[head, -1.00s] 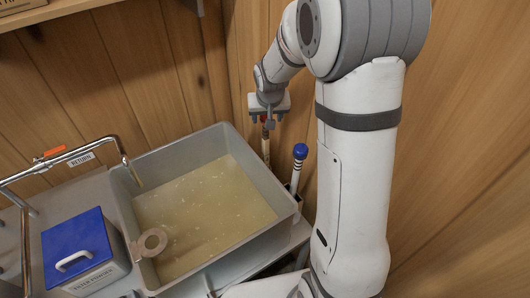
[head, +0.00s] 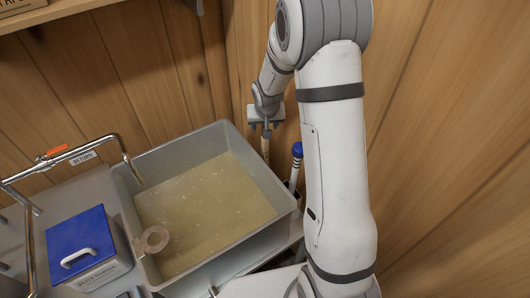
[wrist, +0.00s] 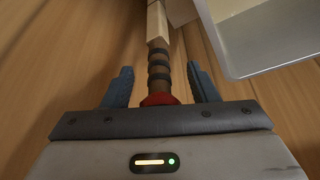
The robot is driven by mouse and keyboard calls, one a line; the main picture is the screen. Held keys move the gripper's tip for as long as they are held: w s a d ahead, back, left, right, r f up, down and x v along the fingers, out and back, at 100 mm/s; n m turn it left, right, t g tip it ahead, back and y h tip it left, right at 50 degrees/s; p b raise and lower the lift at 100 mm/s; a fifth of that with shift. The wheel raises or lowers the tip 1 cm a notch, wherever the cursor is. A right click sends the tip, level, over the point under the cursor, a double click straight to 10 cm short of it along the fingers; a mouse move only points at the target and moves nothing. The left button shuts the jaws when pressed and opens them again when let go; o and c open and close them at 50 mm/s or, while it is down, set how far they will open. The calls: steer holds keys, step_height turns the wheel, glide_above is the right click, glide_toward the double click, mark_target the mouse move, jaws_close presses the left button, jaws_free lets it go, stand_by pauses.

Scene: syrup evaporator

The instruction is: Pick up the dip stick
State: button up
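The dip stick (head: 265,149) is a pale wooden stick standing upright behind the pan's right back corner. In the wrist view the stick (wrist: 158,25) has dark bands around its handle and a red end close to my palm. My gripper (head: 265,128) is over its top, pointing down. In the wrist view my gripper (wrist: 161,80) is open, with one finger on each side of the handle and a visible gap on both sides. The lower part of the stick is hidden behind the pan's rim in the head view.
A grey pan (head: 238,246) of yellowish liquid stands beside the stick. A blue-capped rod (head: 297,151) stands just to the right. A metal pipe (head: 66,157) and a blue-lidded box (head: 82,238) are at left. Wooden walls (head: 440,150) close off the back and right.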

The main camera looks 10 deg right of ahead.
jaws_close()
stand_by(0.3)
steer(key=shift+r, duration=0.15)
step_height(320, 180, up, 18)
steer(key=b, duration=0.1)
steer(key=shift+b, duration=0.4)
stand_by(0.5)
